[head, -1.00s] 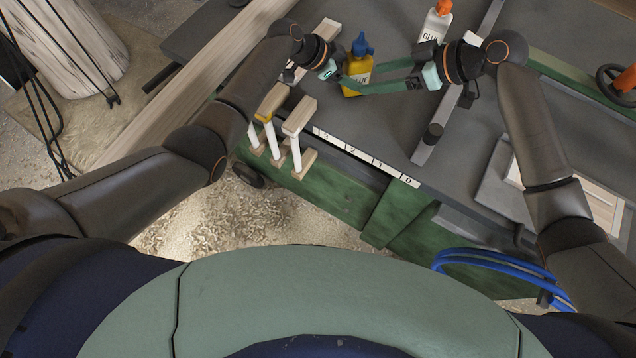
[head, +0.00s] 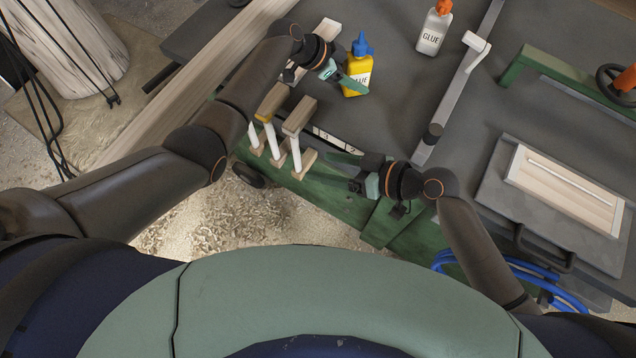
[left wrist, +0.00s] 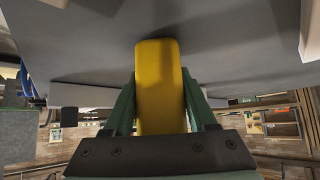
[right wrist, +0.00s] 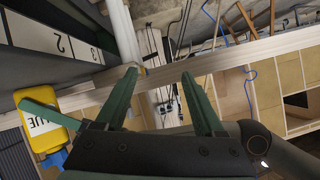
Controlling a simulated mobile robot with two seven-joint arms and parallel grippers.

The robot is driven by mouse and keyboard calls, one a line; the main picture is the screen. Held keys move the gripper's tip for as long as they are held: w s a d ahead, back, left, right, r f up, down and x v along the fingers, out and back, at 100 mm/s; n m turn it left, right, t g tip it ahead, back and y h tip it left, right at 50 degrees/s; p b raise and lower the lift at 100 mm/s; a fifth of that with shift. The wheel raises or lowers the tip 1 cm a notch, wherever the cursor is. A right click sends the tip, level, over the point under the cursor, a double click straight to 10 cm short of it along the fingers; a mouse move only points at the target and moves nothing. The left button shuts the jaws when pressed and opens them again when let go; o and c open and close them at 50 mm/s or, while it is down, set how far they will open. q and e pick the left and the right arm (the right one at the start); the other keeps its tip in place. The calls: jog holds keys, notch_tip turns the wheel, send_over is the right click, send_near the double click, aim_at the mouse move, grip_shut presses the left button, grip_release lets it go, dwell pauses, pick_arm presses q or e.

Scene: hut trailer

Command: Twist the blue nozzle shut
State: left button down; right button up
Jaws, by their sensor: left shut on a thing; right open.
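The yellow glue bottle (head: 356,68) stands on the grey bench top near its left side. Its blue nozzle (head: 363,44) is on top, and I cannot tell how far it is twisted. My left gripper (head: 357,82) is shut around the yellow body, below the nozzle. The body also shows between its fingers in the left wrist view (left wrist: 160,85). My right gripper (head: 328,152) is open and empty near the bench's front edge, clear of the bottle. In the right wrist view the bottle (right wrist: 38,122) and nozzle (right wrist: 54,160) show at the left edge.
A white glue bottle with an orange top (head: 434,28) stands further right. Wooden clamps with white handles (head: 296,125) stick up at the front left. A metal bar (head: 455,90) crosses the bench. A grey tray with a wooden panel (head: 495,185) lies at the right.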

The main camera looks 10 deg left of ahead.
aim_at(363, 41)
jog(key=shift+m+t+y, duration=0.3)
jog(key=shift+m+t, duration=0.1)
jog(key=shift+m, duration=0.3)
jog(key=s, duration=0.1)
jog(key=s+a, duration=0.1)
jog(key=s, duration=0.2)
jog(key=shift+s+a+f, duration=0.2)
jog(key=shift+s+a, duration=0.05)
jog(key=shift+w, duration=0.1)
